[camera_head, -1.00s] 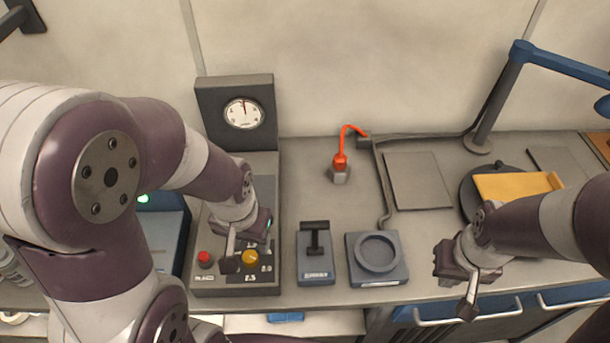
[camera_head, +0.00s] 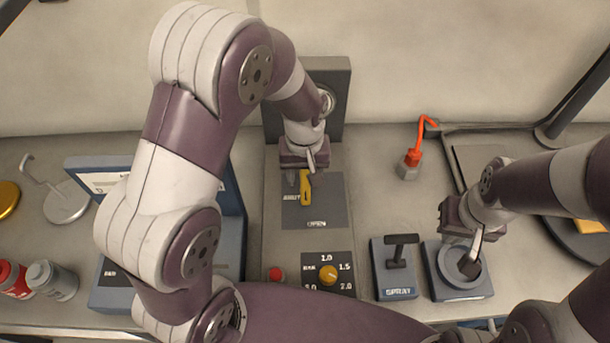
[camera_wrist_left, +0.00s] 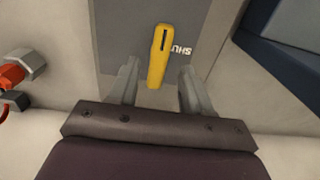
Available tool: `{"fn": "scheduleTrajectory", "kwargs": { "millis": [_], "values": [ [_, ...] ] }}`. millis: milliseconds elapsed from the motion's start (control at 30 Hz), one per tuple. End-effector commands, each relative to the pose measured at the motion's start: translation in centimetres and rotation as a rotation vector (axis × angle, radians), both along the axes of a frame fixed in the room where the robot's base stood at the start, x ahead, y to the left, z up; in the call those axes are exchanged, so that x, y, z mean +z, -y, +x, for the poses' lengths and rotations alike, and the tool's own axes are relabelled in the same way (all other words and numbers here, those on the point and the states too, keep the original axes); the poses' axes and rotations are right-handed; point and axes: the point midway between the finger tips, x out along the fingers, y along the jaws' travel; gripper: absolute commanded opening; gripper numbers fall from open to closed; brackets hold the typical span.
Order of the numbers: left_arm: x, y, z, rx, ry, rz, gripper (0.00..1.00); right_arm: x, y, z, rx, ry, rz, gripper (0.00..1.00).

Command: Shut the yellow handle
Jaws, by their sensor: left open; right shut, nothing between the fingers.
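The yellow handle (camera_head: 305,188) is on a dark plate (camera_head: 332,198) on the grey console. It also shows in the left wrist view (camera_wrist_left: 158,58), with lettering that appears to read "SHUT" beside it. My left gripper (camera_head: 301,174) is open and over the handle's far end. In the left wrist view my left gripper's fingers (camera_wrist_left: 159,72) are on either side of the handle, with gaps visible; whether they touch it cannot be told. My right gripper (camera_head: 470,262) is shut and empty, over the round dish fixture (camera_head: 437,274) at the right.
An orange knob (camera_head: 328,274) and a red button (camera_head: 276,274) are on the console's front part. A small black T-lever box (camera_head: 394,285) stands to its right. A blue-grey device (camera_head: 115,290) is on the left, partly behind my left arm. A red hooked piece (camera_head: 414,156) stands at the back.

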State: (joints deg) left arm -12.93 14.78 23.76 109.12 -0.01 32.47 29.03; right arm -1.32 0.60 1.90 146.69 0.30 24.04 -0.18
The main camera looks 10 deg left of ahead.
Motion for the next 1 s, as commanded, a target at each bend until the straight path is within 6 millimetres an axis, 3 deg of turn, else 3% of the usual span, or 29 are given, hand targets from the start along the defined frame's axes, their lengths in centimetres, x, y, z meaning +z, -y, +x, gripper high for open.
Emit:
{"fn": "scheduleTrajectory", "kwargs": {
  "millis": [200, 467, 600, 633, 1000],
  "values": [
    [-2.5, 0.0, 0.0, 0.000, 0.000, 0.000, 0.49, 0.3, 0.0, 0.0, 0.000, 0.000, 0.000, 0.00],
    [-2.7, 0.0, 0.1, -0.001, 0.002, 0.000, 0.49, 0.3, 0.0, 0.0, 0.000, 0.000, 0.000, 0.00],
    [-2.7, 0.0, 0.1, -0.001, 0.002, 0.000, 0.07, 0.3, 0.0, 0.0, 0.000, 0.000, 0.000, 0.00],
    [-2.7, 0.0, 0.0, -0.001, 0.002, 0.000, 0.00, 0.3, 0.0, 0.0, 0.000, 0.000, 0.000, 0.00],
    [-2.6, 0.0, 0.1, -0.033, 0.003, -0.001, 0.00, 0.5, 0.0, 0.0, 0.000, 0.000, 0.000, 0.00]
  ]
}}
